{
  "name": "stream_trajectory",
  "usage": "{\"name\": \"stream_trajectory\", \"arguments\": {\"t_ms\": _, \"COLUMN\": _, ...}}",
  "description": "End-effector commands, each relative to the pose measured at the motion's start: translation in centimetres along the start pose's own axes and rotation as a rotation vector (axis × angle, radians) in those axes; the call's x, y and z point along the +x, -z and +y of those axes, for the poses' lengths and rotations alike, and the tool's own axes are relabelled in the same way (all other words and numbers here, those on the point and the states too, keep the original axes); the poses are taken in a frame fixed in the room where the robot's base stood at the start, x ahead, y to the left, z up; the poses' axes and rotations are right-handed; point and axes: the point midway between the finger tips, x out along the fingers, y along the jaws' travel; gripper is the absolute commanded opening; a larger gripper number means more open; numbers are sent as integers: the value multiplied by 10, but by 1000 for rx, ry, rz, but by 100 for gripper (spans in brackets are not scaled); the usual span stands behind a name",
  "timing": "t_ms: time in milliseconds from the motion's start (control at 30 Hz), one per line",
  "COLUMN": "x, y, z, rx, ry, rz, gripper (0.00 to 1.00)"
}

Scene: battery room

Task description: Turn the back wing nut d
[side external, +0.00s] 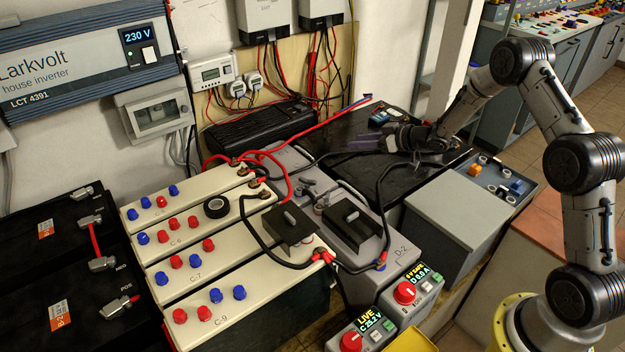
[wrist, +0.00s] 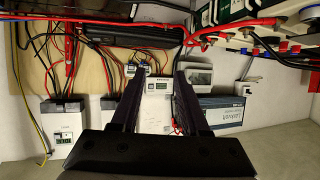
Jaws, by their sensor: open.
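My gripper (side external: 362,143) points left over the black bench top at the back, behind the grey D batteries and apart from them. In the wrist view its two long dark fingers (wrist: 158,75) are spread with nothing between them. The grey D-2 battery (side external: 376,246) stands right of the cream batteries. Small grey wing-shaped pieces (side external: 322,197) sit near the back of the grey batteries. A black cover (side external: 352,226) with a grey wing-shaped knob sits on D-2, and another such cover (side external: 289,226) stands to its left. I cannot read which wing nut is marked d.
Red and black cables loop over the batteries and bench. Black tape (side external: 216,207) lies on a cream battery. A grey box (side external: 458,218) and a parts tray (side external: 492,183) stand to the right. An inverter (side external: 85,55) hangs on the wall.

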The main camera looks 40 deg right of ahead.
Motion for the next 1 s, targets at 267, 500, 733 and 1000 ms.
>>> {"name": "stream_trajectory", "arguments": {"t_ms": 267, "x": -12, "y": -28, "z": 65, "rx": 280, "ry": -316, "rz": -84, "gripper": 45}}
{"name": "stream_trajectory", "arguments": {"t_ms": 500, "x": -45, "y": -87, "z": 102, "rx": 729, "ry": -632, "rz": -217, "gripper": 45}}
{"name": "stream_trajectory", "arguments": {"t_ms": 733, "x": -70, "y": -141, "z": 78, "rx": 1247, "ry": -806, "rz": -344, "gripper": 45}}
{"name": "stream_trajectory", "arguments": {"t_ms": 1000, "x": -62, "y": -153, "z": 7, "rx": 1912, "ry": -789, "rz": -448, "gripper": 45}}
